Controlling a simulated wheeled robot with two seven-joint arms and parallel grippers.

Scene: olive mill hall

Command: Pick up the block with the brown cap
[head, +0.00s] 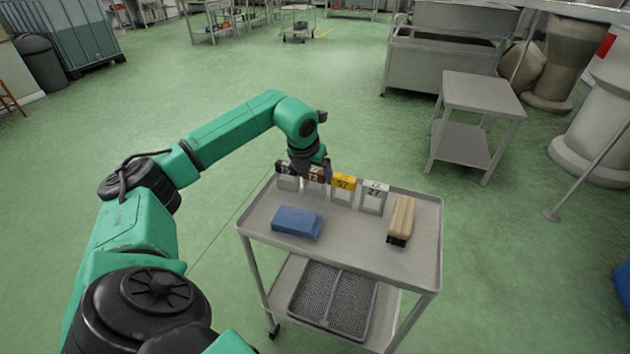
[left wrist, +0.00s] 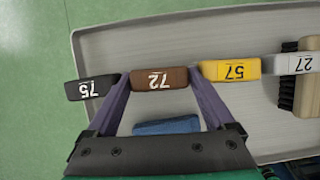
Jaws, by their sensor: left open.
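The block with the brown cap (head: 314,175) stands in a row of capped blocks along the far edge of the cart top. Its cap shows in the left wrist view (left wrist: 160,79), marked 72. My left gripper (head: 313,165) is open above it and partly hides it in the head view. In the left wrist view, one finger of my left gripper (left wrist: 160,90) reaches to each side of the brown cap, with the cap between the tips. I cannot tell whether the fingers touch the block. My right gripper is not in view.
A black-capped block (head: 287,170) stands left of the brown one, with yellow-capped (head: 343,184) and white-capped (head: 375,192) blocks to its right. A blue folded cloth (head: 297,222) and a brush (head: 401,220) lie on the cart top (head: 350,245). The middle of the cart is clear.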

